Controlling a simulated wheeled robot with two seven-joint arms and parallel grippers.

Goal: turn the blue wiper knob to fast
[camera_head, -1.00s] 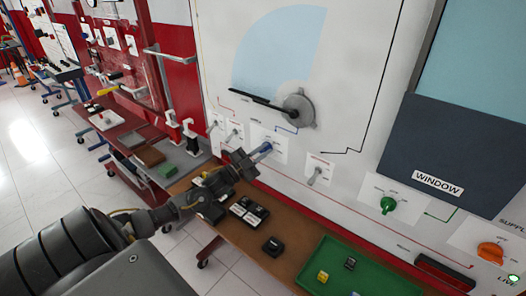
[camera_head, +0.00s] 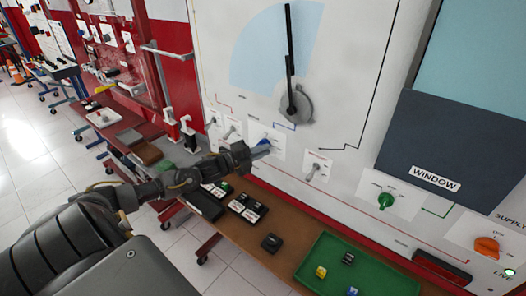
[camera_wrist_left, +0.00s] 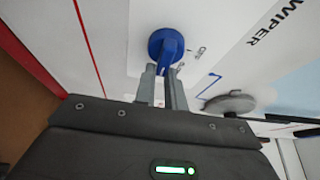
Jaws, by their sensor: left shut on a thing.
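The blue wiper knob (camera_head: 264,143) sits on a white plate (camera_head: 277,152) on the upright panel, below the wiper motor. In the left wrist view the knob (camera_wrist_left: 167,48) shows round with a raised grip bar. My left gripper (camera_head: 252,150) is at the knob, its fingers (camera_wrist_left: 166,76) shut on the grip bar. Small lettering beside the knob is partly hidden and too small to read for certain. The black wiper arm (camera_head: 290,60) stands nearly upright over the light-blue sweep area. My right gripper is not in view.
A grey toggle switch (camera_head: 316,168), a green knob (camera_head: 385,200) and an orange supply knob (camera_head: 487,246) are on the panel to the right. Below is a brown shelf (camera_head: 257,262) with black blocks and a green tray (camera_head: 317,284). Red frames stand at left.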

